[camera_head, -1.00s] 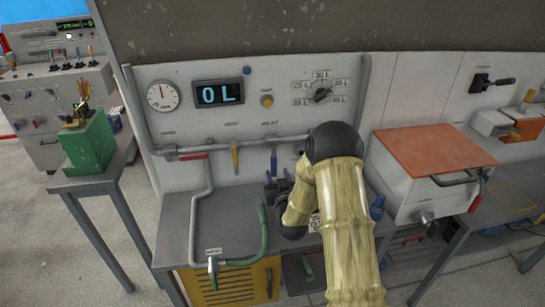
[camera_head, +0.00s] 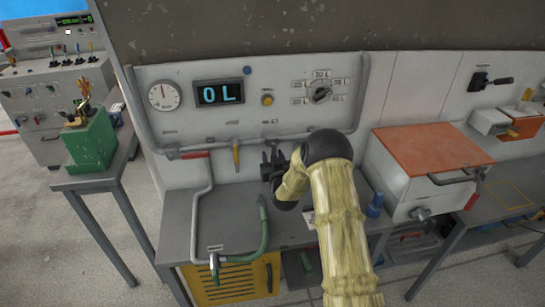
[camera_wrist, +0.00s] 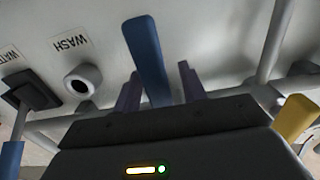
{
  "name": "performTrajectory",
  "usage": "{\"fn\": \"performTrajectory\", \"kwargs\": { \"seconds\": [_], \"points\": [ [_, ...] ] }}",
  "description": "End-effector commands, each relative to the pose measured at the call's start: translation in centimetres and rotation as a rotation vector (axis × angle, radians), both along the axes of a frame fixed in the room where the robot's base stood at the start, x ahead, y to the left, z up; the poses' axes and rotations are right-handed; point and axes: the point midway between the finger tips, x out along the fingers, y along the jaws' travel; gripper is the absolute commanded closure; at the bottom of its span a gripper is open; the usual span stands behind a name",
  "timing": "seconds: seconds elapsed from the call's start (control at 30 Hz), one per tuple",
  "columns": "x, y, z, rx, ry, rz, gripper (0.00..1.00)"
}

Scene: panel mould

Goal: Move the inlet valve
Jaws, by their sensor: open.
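The blue lever (camera_wrist: 147,55) stands between the two fingers of my gripper (camera_wrist: 159,72) in the wrist view, with a gap beside the right finger. I cannot tell whether the left finger touches it. In the head view my gripper (camera_head: 271,160) is at the pipe below the INLET label (camera_head: 270,122) and hides most or all of this lever. The jaws are open. I take this blue lever to be the inlet valve from its place under that label. The display (camera_head: 219,93) reads 0 L.
A yellow lever (camera_head: 235,155) and a red lever (camera_head: 195,155) sit on the same pipe, to the left. A WASH port (camera_wrist: 80,82) and a black switch with a blue handle (camera_wrist: 30,92) are close by. A green hose (camera_head: 264,230) lies on the bench (camera_head: 180,230).

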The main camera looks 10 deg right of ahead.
Motion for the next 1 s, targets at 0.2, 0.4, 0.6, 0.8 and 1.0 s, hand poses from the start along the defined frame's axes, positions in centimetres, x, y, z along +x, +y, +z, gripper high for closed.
{"fn": "performTrajectory", "kwargs": {
  "seconds": [0.2, 0.4, 0.6, 0.8, 1.0],
  "points": [
    [-0.02, -0.01, 0.01, 0.000, -0.001, 0.000, 0.90],
    [-0.02, 0.00, 0.02, 0.000, -0.001, 0.000, 1.00],
    [-0.03, -0.07, -0.04, -0.013, -0.001, 0.000, 1.00],
    [-0.02, -0.38, -0.19, -0.068, -0.002, 0.000, 1.00],
    [-0.01, -0.99, -0.24, -0.180, -0.004, 0.000, 1.00]
  ]
}}
